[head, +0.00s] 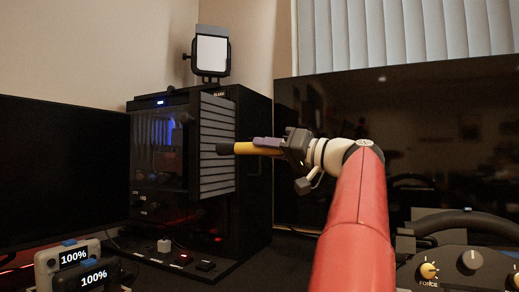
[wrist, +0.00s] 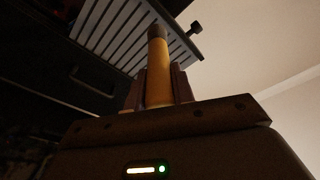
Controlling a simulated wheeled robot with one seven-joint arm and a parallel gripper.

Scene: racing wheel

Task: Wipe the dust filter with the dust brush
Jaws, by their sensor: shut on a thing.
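The dust brush (head: 256,149) has a yellow handle and a dark tip. My gripper (head: 284,146) is shut on its handle and holds it level, with the tip pointing left. The dust filter (head: 217,120) is a slatted grey panel on the front of the black computer case. In the head view the brush tip overlaps the filter's right edge; I cannot tell whether it touches. In the wrist view the brush (wrist: 158,72) stands up between the fingers (wrist: 158,90), and its dark end overlaps the lower edge of the slatted filter (wrist: 125,32).
The black computer case (head: 255,185) stands on the desk, with a small white-screened device (head: 211,52) on top. A dark monitor (head: 60,170) is at left and a large dark screen (head: 440,120) behind my arm. A racing wheel (head: 470,222) is at lower right. Small boxes (head: 75,262) sit at lower left.

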